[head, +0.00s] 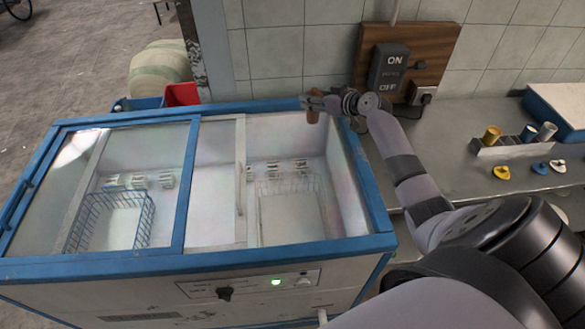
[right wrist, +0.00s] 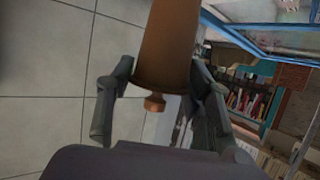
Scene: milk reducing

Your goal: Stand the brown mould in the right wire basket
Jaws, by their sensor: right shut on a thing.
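The brown mould (head: 313,117) is held in my right gripper (head: 316,103) above the back rim of the chest freezer. In the right wrist view the brown mould (right wrist: 168,45) is a tapered cylinder with a small knob at one end, between the two fingers of my right gripper (right wrist: 158,92). The right wire basket (head: 291,185) is pale and sits inside the right part of the freezer, below and in front of the gripper. The mould is apart from this basket. My left gripper is not in view.
The freezer (head: 200,260) has a blue rim and a sliding glass lid (head: 110,185) over its left part, with a blue wire basket (head: 112,215) beneath. Its right part looks open. A grey counter (head: 460,160) at the right bears a rack (head: 515,147) and small coloured pieces.

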